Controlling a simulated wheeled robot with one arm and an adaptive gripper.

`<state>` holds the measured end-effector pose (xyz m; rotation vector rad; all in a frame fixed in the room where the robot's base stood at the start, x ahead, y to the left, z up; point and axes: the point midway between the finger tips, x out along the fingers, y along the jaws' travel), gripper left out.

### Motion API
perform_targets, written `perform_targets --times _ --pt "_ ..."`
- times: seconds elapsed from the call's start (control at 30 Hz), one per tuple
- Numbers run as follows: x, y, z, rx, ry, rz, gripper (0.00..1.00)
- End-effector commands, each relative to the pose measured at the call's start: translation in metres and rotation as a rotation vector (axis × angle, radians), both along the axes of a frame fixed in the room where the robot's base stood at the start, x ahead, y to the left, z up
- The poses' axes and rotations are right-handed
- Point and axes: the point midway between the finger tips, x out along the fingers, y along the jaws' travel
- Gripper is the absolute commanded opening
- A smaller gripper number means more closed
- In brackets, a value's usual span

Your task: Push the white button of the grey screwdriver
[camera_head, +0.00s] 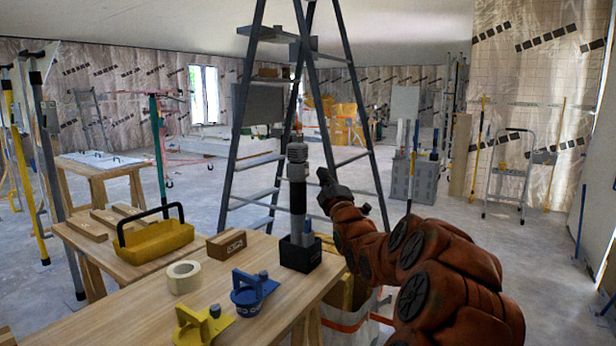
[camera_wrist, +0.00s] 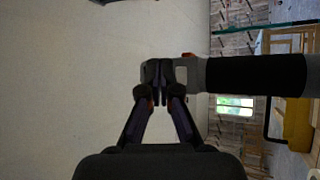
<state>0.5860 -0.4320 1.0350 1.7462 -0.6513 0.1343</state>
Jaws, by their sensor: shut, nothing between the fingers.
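The grey screwdriver (camera_head: 297,188) stands upright in a black holder (camera_head: 299,254) at the right end of the near wooden table. Its lower part is hidden in the holder. My gripper (camera_head: 322,178) is shut and empty, just right of the screwdriver's upper part. In the wrist view my gripper (camera_wrist: 163,98) points at the screwdriver (camera_wrist: 255,75), which lies sideways in the picture; the fingertips overlap its grey end. I cannot tell if they touch it. I cannot make out the white button in either view.
The wooden table (camera_head: 120,318) also bears a yellow tool tray (camera_head: 155,241), a wooden block (camera_head: 226,245), a tape roll (camera_head: 184,277), a blue suction cup (camera_head: 254,291) and a yellow one (camera_head: 202,325). A stepladder (camera_head: 241,105) stands behind the screwdriver.

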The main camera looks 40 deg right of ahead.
Motion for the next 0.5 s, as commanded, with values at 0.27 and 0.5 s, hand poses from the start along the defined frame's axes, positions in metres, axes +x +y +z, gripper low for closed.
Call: perform_targets --times 0.27,0.5 --pt "-0.022 -0.007 -0.003 0.001 0.001 -0.001 0.0" --pt "-0.037 -0.011 -0.003 0.001 0.002 0.0 0.0"
